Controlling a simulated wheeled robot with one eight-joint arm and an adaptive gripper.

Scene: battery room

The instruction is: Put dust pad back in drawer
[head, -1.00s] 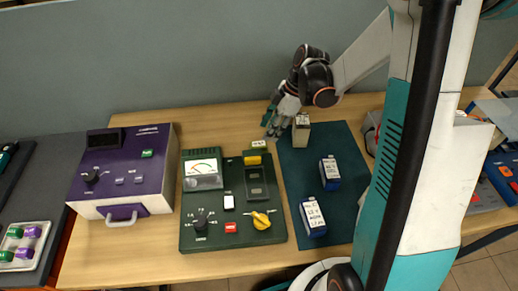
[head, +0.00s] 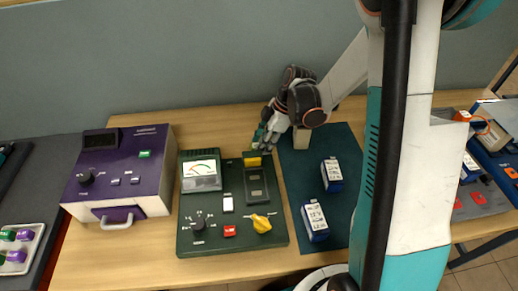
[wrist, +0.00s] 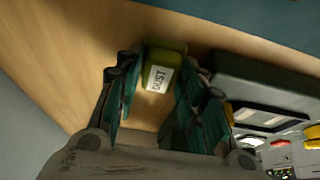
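The dust pad is a small yellow-green block with a white label reading DUST (wrist: 164,66). In the wrist view it lies on the wooden table, between and just beyond the fingertips of my gripper (wrist: 155,92). The gripper is open, with a finger on either side of the pad and no clear grip on it. In the head view my gripper (head: 265,138) is low behind the green tester and mostly hides the pad. A drawer with a grey handle (head: 117,217) is in the front of the purple device (head: 125,165) at left; it looks shut.
The green tester (head: 205,240) with dials stands close in front of my gripper. A dark green mat (head: 290,185) at right holds blue-white batteries (head: 314,220) and a beige-topped block (head: 301,140). A tray of coloured pieces (head: 20,245) is at far left.

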